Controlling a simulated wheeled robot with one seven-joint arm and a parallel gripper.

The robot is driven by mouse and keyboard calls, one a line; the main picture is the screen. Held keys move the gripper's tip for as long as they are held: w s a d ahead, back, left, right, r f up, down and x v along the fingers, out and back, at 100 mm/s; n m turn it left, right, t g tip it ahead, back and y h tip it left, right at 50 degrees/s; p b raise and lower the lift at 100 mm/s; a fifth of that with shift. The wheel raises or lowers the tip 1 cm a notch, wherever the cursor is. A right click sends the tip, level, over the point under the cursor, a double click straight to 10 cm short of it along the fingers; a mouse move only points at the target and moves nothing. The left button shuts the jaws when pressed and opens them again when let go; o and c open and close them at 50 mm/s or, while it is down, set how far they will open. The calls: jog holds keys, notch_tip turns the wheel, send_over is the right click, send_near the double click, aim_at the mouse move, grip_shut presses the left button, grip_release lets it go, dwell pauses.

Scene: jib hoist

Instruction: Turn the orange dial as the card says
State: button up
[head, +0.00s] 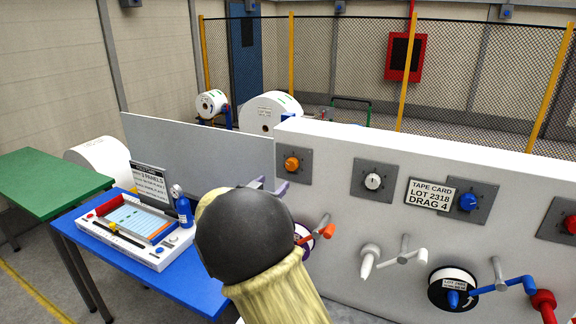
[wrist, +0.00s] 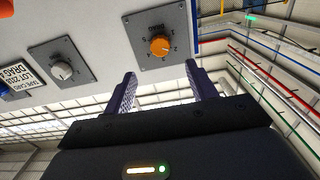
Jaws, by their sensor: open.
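The orange dial (head: 292,164) sits on a grey square plate at the left end of the white panel. It also shows in the wrist view (wrist: 160,46), with small marks around it; its setting is too small to read. The tape card (head: 431,193) on the panel reads "LOT 2318 DRAG 4". It is partly cut off in the wrist view (wrist: 17,76). My gripper (wrist: 160,84) is open and empty, its two purple fingers apart and short of the dial, not touching it. In the head view, my arm hides most of the gripper.
A white dial (head: 373,181), a blue dial (head: 468,202) and a red dial (head: 571,224) line the panel. Below them several cranks and spindles stick out, one with a black roll (head: 453,289). A blue table (head: 130,258) with a tray and bottle stands left.

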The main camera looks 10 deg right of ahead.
aim_at(290, 167)
jog(key=p+x, duration=0.3)
jog(key=x, duration=0.7)
jog(key=shift+w+d+p, duration=0.25)
jog(key=shift+w+p, duration=0.05)
jog(key=shift+p, duration=0.05)
jog(key=c, duration=1)
